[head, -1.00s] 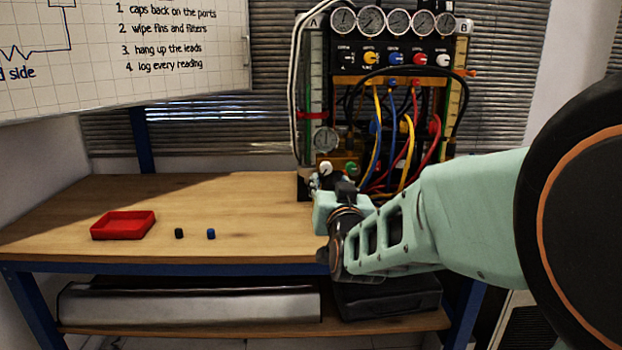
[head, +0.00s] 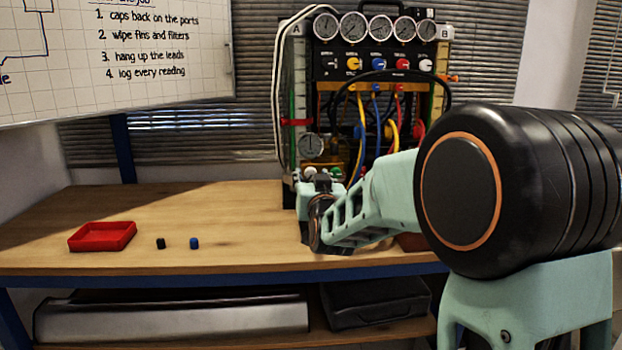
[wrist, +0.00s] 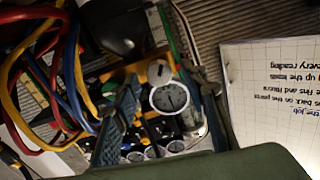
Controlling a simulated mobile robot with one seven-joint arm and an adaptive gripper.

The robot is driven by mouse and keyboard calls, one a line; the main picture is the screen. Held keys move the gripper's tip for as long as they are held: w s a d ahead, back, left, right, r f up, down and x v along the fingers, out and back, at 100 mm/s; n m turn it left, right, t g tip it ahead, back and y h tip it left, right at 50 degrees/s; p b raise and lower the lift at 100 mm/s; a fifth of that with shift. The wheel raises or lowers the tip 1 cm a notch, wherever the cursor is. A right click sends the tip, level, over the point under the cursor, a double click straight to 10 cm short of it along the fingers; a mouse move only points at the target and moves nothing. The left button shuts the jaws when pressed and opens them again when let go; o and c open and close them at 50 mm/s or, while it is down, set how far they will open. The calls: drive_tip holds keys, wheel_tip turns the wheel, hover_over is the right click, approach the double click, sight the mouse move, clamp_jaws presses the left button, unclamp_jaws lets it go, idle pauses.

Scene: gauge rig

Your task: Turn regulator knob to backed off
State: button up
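The regulator knob (head: 309,172) is a small white knob low on the left of the gauge rig, just below a round dial gauge (head: 311,146). In the wrist view the white knob (wrist: 160,72) shows a dark line on its face, with the dial (wrist: 170,97) beside it. My gripper (head: 319,184) is in front of the rig's lower left, close to the knob. In the wrist view my gripper (wrist: 165,78) is open, with one finger on each side of the knob. Contact is not visible. The knob's base is hidden.
The rig (head: 380,90) carries a row of gauges, coloured knobs and several looping hoses right of my gripper. A red tray (head: 102,237), a black cap (head: 161,243) and a blue cap (head: 194,243) lie on the workbench (head: 235,220). The bench's left side is mostly clear.

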drive_tip(key=shift+w, duration=0.15)
clamp_jaws()
